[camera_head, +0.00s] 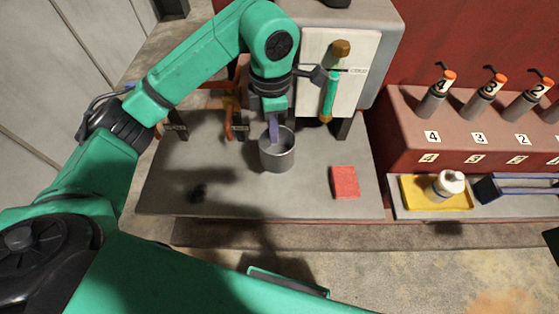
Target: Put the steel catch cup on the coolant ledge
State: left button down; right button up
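The steel catch cup (277,155) is a grey, open-topped cylinder, upright over the middle of the grey ledge (225,200). I cannot tell whether its base touches the ledge. My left gripper (273,132) points down from above at the cup's rim. A purple finger reaches into the cup's mouth near the far side. The other finger is not clearly seen, so I cannot tell whether the gripper is shut on the wall. My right gripper is not in view.
A red block (345,182) lies right of the cup. Behind stands a cabinet with a white panel (350,60) and green-handled tool (329,97).

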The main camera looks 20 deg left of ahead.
pick_arm(q)
jog(key=f+p, duration=0.1)
jog(key=f, duration=0.4)
jog(key=f+p, duration=0.1)
jog(key=f, duration=0.4)
jog(key=f+p, duration=0.1)
jog(key=f, duration=0.5)
jog(key=shift+a, duration=0.25)
jog(key=shift+w+d+f, duration=0.1)
jog(key=shift+f, duration=0.1)
jog(key=c, duration=1.5)
grip_release()
jog(key=shift+f, duration=0.1)
jog(key=o, duration=0.4)
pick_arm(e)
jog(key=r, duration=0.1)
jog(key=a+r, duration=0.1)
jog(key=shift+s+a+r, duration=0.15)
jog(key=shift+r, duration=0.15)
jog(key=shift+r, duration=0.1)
